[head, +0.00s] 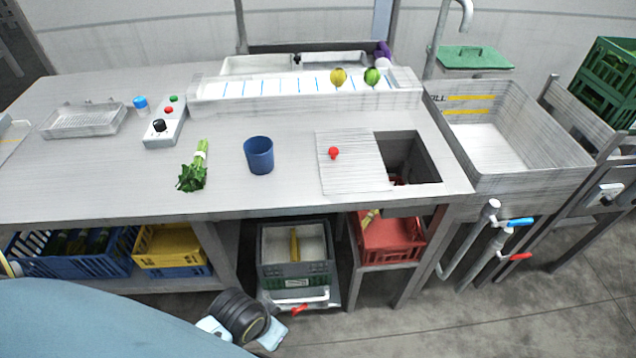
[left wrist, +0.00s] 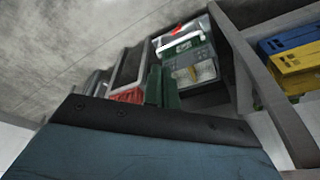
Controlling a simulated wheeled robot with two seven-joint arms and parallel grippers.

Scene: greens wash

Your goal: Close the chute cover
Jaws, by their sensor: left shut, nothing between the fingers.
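The chute cover (head: 352,178) is a pale ribbed flat panel with a red knob (head: 333,153). It lies on the worktop in the head view, just left of the dark square chute opening (head: 408,150). Most of the opening is uncovered, and a red crate (head: 388,243) stands below it. My right gripper is not in view.
A control box (head: 165,126) and a wire tray (head: 85,120) are farther left. A sink (head: 510,150) adjoins on the right. Crates, including a yellow one (head: 172,244), fill the space underneath.

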